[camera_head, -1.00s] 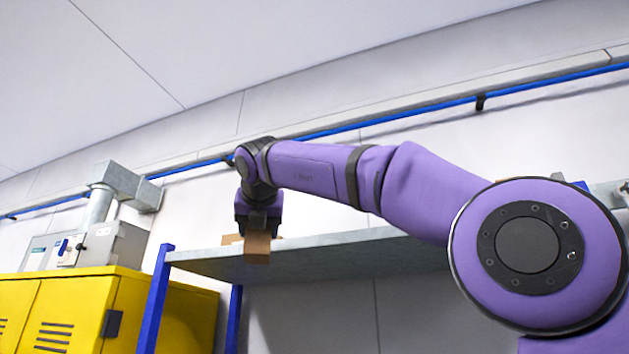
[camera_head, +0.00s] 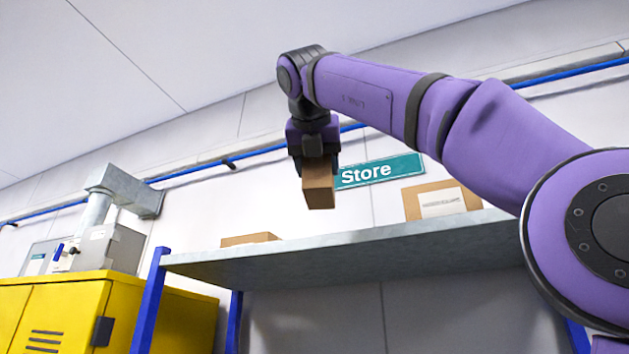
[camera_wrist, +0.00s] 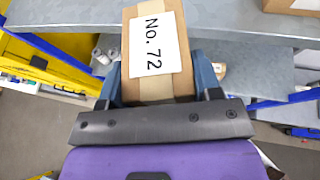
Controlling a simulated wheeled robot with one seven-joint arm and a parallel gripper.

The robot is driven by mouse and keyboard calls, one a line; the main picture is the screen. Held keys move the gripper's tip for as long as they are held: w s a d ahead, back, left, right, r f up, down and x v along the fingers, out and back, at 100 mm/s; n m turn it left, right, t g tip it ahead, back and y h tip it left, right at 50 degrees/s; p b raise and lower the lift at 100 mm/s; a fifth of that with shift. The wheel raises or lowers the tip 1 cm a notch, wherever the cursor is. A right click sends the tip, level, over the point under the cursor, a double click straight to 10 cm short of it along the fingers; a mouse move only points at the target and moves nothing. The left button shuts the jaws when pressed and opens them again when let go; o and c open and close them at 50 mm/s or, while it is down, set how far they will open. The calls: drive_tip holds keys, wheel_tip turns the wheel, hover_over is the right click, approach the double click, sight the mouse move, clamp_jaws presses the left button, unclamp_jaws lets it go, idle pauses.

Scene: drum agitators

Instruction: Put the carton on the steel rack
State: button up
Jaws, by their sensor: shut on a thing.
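My gripper (camera_head: 317,160) is shut on a small brown carton (camera_head: 319,186). It holds the carton up in the air, above the front edge of the steel rack's top shelf (camera_head: 330,258), clear of the shelf in the head view. In the wrist view the carton (camera_wrist: 160,85) sits between the two fingers (camera_wrist: 160,88) and bears a white label reading "No. 72". The grey shelf (camera_wrist: 255,20) shows beyond and to both sides of it. The rack has blue posts (camera_head: 150,300).
Another flat carton (camera_head: 250,239) lies at the shelf's left part. A labelled cardboard box (camera_head: 442,201) stands farther right, near a green "Store" sign (camera_head: 378,171) on the wall. Bare shelf lies between them. A yellow cabinet (camera_head: 60,315) stands left of the rack.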

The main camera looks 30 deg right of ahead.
drive_tip(key=shift+w+d+f, duration=0.25)
drive_tip(key=shift+w+d, duration=1.75)
drive_tip(key=shift+d, duration=0.6)
drive_tip(key=shift+w+d+f, duration=0.25)
drive_tip(key=shift+w+d, duration=1.8)
drive_tip(key=shift+d, duration=0.5)
drive_tip(key=shift+w+d+f, duration=0.25)
drive_tip(key=shift+w+d, duration=1.75)
drive_tip(key=shift+d, duration=0.6)
drive_tip(key=shift+f, duration=0.45)
drive_tip(key=o, duration=1.1)
drive_tip(key=v, duration=1)
drive_tip(key=shift+s+a+r, duration=0.15)
drive_tip(key=shift+s+a, duration=0.05)
drive_tip(key=shift+s, duration=0.05)
